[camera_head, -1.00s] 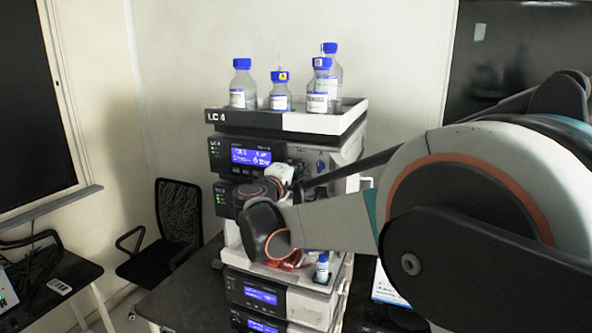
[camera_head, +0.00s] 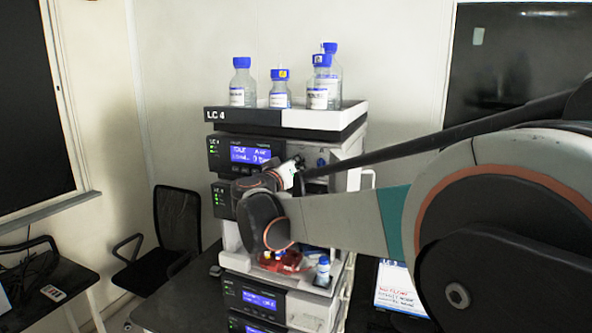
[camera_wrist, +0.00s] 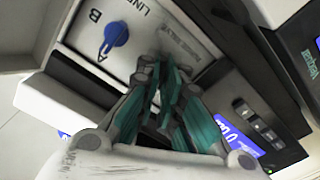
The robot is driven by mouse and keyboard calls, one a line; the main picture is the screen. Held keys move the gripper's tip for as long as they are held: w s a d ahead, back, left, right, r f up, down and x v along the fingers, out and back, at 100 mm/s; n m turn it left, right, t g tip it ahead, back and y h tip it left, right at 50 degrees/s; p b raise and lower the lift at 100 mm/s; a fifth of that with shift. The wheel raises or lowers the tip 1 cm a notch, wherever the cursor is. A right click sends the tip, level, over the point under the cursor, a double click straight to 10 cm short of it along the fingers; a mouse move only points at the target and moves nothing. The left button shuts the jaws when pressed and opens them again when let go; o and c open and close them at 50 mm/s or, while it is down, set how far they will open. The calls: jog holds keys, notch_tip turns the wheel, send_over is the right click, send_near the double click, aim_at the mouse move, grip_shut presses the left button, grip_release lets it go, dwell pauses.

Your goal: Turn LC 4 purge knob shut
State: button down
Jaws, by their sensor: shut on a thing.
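The LC 4 stack (camera_head: 225,115) stands in the middle of the head view, with its name on the top tray. My gripper (camera_head: 299,163) is at the right part of the upper module's front. In the wrist view my gripper (camera_wrist: 166,75) has its teal-padded fingers close together against the white panel, just below a small printed label. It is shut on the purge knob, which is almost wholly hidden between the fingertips. A blue A/B line selector knob (camera_wrist: 115,33) sits beside the fingers, apart from them.
Several blue-capped bottles (camera_head: 241,84) stand in the top tray. A lit blue display (camera_head: 250,155) is left of my gripper. Below my wrist are a red item (camera_head: 281,261) and a small bottle (camera_head: 323,271). A black chair (camera_head: 178,225) stands at the left.

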jog(key=m+b, duration=0.1)
jog(key=m, duration=0.4)
jog(key=shift+f+m, duration=0.15)
jog(key=shift+m, duration=0.15)
dwell(0.4)
jog(key=c, duration=1.7)
grip_release()
jog(key=v, duration=0.7)
jog(key=shift+s+a, duration=0.1)
jog(key=shift+s, duration=0.15)
